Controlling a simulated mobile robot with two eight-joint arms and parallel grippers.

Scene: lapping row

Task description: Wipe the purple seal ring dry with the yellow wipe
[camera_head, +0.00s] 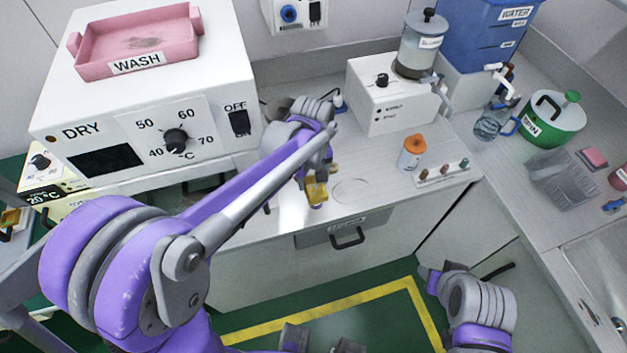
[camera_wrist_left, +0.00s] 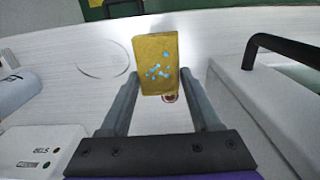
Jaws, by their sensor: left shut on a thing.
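My left gripper (camera_wrist_left: 160,105) is shut on the yellow wipe (camera_wrist_left: 157,63), a block with several light blue drop-like spots on its face. Just below the wipe in the wrist view, a small round reddish thing (camera_wrist_left: 170,98) shows between the fingers, partly hidden. I cannot tell whether it is the seal ring. No purple ring shows clearly in either view.
The dryer (camera_head: 85,130) carries a pink WASH tray (camera_head: 140,45). An orange-capped bottle (camera_head: 411,155) and a small rack (camera_head: 442,172) stand right of the wipe. A circle (camera_head: 352,191) marks bare counter between. A white machine (camera_head: 390,100) stands behind.

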